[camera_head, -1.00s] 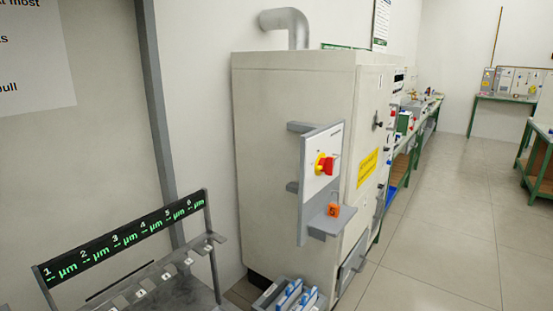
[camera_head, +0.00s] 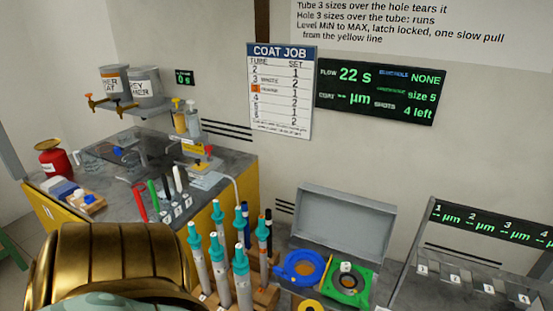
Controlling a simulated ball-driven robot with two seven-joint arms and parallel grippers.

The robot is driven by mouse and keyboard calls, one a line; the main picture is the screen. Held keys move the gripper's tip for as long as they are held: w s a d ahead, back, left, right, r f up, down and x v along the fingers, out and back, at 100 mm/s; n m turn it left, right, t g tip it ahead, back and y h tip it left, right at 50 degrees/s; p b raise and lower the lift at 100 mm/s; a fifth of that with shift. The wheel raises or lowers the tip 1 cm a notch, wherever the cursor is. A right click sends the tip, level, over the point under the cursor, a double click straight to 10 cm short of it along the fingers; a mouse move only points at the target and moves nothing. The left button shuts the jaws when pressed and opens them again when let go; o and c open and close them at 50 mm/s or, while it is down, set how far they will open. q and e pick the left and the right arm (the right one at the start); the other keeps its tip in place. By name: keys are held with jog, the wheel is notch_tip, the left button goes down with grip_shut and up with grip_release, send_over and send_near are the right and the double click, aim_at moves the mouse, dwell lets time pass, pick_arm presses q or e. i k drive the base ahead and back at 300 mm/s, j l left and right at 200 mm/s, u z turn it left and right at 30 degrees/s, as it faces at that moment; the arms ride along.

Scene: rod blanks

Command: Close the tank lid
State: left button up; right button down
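No thing in view is plainly marked as the tank. A grey panel (camera_head: 343,224) stands raised like an open lid behind a blue ring-shaped part (camera_head: 287,267) and a green square part (camera_head: 336,292); I cannot tell whether it belongs to the tank. Two labelled metal pots (camera_head: 142,84) with brass taps stand on a shelf at the upper left. Below them, dark, partly see-through equipment sits on the grey bench (camera_head: 229,161), its shape unclear. A gold and pale green part of my own body fills the lower left. Neither gripper shows.
Several teal-topped tubes (camera_head: 240,267) stand upright in a wooden rack at the front centre. A red can (camera_head: 54,162) stands on the bench's left end. Coloured-handled tools stand at its front edge. A numbered rack (camera_head: 466,272) is at the right. Wall displays hang behind.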

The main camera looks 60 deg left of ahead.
aim_at(362, 227)
jog(key=u, duration=1.3)
jog(key=k+j+u, duration=0.1)
jog(key=u, duration=0.3)
